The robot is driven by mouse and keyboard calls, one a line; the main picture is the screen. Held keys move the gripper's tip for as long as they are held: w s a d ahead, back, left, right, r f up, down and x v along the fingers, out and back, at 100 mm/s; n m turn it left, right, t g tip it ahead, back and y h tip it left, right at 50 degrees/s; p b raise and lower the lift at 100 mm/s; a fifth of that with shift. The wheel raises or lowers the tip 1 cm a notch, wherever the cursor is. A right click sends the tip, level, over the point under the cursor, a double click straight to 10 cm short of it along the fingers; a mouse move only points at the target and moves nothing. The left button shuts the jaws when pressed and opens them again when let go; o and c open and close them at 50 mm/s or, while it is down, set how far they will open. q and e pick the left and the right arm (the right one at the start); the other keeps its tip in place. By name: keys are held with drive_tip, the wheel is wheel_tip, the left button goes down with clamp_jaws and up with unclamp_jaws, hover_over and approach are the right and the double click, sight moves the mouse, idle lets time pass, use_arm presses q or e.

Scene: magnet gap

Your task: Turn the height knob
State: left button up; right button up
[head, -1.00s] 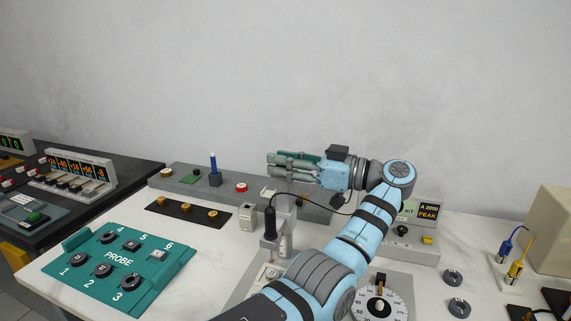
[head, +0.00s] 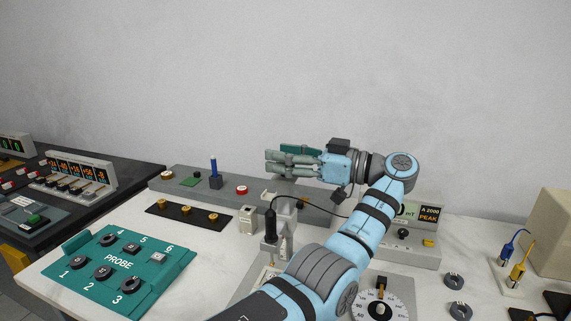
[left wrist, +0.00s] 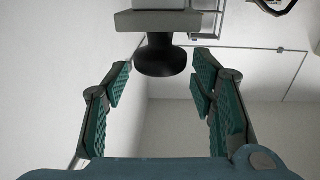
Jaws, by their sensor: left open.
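My left gripper (head: 272,163) hangs over the back of the table in the head view, its fingers pointing left and spread apart. In the left wrist view its green-padded fingers (left wrist: 160,84) stand open on both sides. A black flared knob (left wrist: 161,56) under a grey block (left wrist: 160,20) sits between and just beyond the fingertips, with gaps on both sides. It looks like the height knob, though no label shows. I cannot pick this knob out in the head view. My right gripper is not in view.
A stand with a black probe handle (head: 270,226) and a cable is close below my left gripper. A long grey panel (head: 240,201) runs behind it. A teal probe board (head: 120,262) lies at the left, a white dial (head: 397,304) at the front right.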

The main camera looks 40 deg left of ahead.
use_arm(q)
wheel_tip(320, 180, up, 8)
